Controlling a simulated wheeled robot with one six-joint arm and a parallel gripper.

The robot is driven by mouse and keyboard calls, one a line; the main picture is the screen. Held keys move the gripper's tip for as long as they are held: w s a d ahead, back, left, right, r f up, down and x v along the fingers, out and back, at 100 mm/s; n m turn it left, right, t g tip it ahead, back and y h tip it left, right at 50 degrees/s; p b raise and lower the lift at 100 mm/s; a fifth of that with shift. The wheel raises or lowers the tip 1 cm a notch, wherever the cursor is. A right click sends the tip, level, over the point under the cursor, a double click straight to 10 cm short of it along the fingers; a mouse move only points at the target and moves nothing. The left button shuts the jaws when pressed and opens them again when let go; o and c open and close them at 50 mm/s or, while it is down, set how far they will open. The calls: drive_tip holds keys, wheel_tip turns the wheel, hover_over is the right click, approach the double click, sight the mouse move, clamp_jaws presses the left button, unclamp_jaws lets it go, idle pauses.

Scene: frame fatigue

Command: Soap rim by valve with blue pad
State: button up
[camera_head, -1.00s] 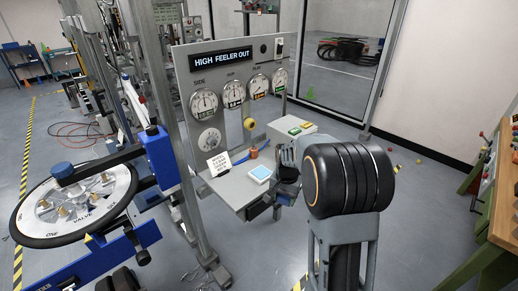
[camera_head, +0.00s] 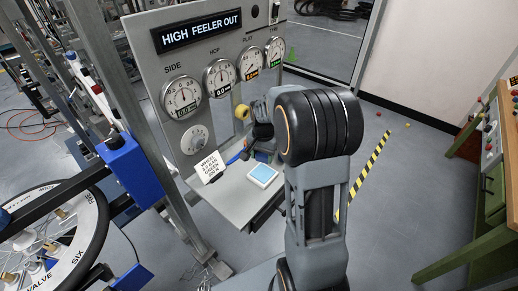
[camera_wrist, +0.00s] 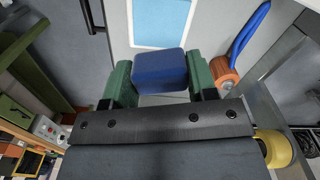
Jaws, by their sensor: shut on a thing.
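A dark blue pad (camera_wrist: 160,70) is between the green fingers of my gripper (camera_wrist: 160,84), which is shut on it, in the wrist view. In the head view my gripper (camera_head: 262,132) is mostly hidden behind my arm, above the grey shelf (camera_head: 236,203). A white tray with a light blue top (camera_head: 262,174) lies on the shelf; it also shows just beyond the pad in the wrist view (camera_wrist: 160,24). The wheel (camera_head: 88,235) lies at the lower left, cut off by the picture edge, with the word VALVE (camera_head: 36,267) on its face.
An orange-brown cylinder (camera_wrist: 222,72) and a blue handle (camera_wrist: 250,35) are right of the pad. A gauge panel (camera_head: 160,70) stands behind the shelf. A blue stand part (camera_head: 128,168) and upright posts lie between shelf and wheel. A green-legged bench (camera_head: 470,240) is at right.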

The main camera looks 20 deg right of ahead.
sight(263, 173)
drive_tip(key=shift+s+f+b, duration=0.1)
drive_tip(key=shift+f+b, duration=2.05)
drive_tip(key=shift+f, duration=0.75)
drive_tip(key=shift+f+b, duration=0.35)
drive_tip(key=shift+f, duration=0.25)
drive_tip(key=shift+r, duration=0.1)
drive_tip(key=shift+r+p, duration=2.7)
drive_tip(key=shift+r, duration=0.8)
drive_tip(key=shift+f, duration=0.1)
